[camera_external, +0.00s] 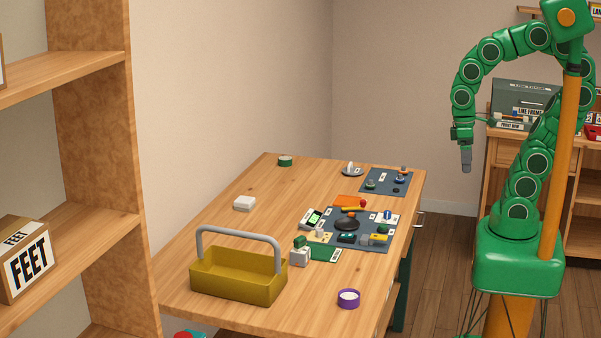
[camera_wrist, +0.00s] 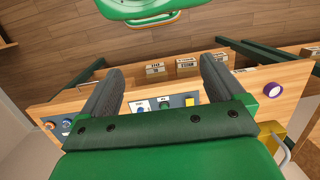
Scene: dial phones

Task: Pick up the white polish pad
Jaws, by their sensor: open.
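A small white block (camera_external: 244,203), which looks like the white polish pad, lies on the left part of the wooden table (camera_external: 210,235) in the external view. I cannot make it out in the wrist view. My gripper (camera_external: 466,162) hangs pointing down, well to the right of the table and far from the white block. In the wrist view my gripper (camera_wrist: 160,66) has its two dark fingers spread apart, with nothing held between them.
A yellow carrier (camera_external: 238,277) with a grey handle stands at the front of the table. Dark mats with small parts (camera_external: 335,236) lie along the right side. A purple-rimmed jar (camera_external: 348,298) stands near the front right. Bare wood surrounds the white block. Shelves (camera_external: 95,160) rise at left.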

